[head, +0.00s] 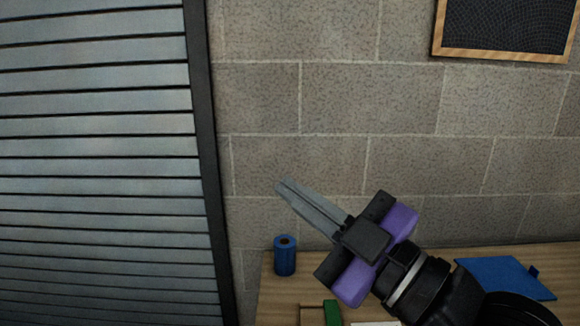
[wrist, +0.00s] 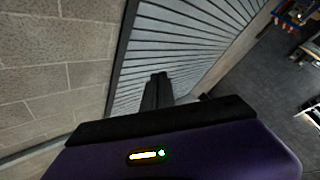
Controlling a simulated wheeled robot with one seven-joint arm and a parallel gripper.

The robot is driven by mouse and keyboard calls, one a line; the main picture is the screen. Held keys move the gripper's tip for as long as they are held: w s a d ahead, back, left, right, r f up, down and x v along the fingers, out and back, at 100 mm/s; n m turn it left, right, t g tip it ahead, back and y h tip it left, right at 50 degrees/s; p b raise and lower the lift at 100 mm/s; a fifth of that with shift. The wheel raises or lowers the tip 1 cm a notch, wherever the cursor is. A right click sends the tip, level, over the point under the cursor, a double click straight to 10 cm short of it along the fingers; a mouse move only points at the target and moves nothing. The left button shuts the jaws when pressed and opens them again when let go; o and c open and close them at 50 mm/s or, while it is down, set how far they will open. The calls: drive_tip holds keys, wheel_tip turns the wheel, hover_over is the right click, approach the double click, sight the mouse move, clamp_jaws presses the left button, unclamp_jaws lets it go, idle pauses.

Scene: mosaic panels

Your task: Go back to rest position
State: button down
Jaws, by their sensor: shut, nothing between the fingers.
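My gripper (head: 282,185) is raised in front of the block wall in the head view, above the table's left part, and points up and to the left. Its two grey fingers lie together with nothing between them. In the wrist view the closed fingers (wrist: 157,80) show dark against the slatted shutter. My arm comes in from the lower right of the head view.
A wooden table (head: 270,290) stands along the wall. On it are a blue cylinder (head: 285,256), a green block (head: 332,313) and a flat blue item (head: 505,277). A slatted shutter (head: 100,160) fills the left. A framed dark panel (head: 506,25) hangs above.

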drive_tip(key=s+d+f+m+t+h+b, duration=0.1)
drive_tip(key=s+d+f+m+t+h, duration=0.15)
drive_tip(key=d+m+t+h, duration=1.05)
drive_tip(key=s+d+f+m+g+h, duration=0.3)
drive_tip(key=f+m, duration=0.5)
drive_tip(key=s+d+f+n+g+b, duration=0.1)
drive_tip(key=s+f+g, duration=0.3)
drive_tip(key=s+f, duration=1)
drive_tip(key=s+d+f+n+g+b, duration=0.2)
drive_tip(key=s+f+g, duration=0.3)
drive_tip(key=s+f, duration=0.9)
drive_tip(key=shift+f+n+g+y, duration=0.3)
drive_tip(key=shift+f+n, duration=0.15)
drive_tip(key=shift+n, duration=0.15)
drive_tip(key=shift+s, duration=0.1)
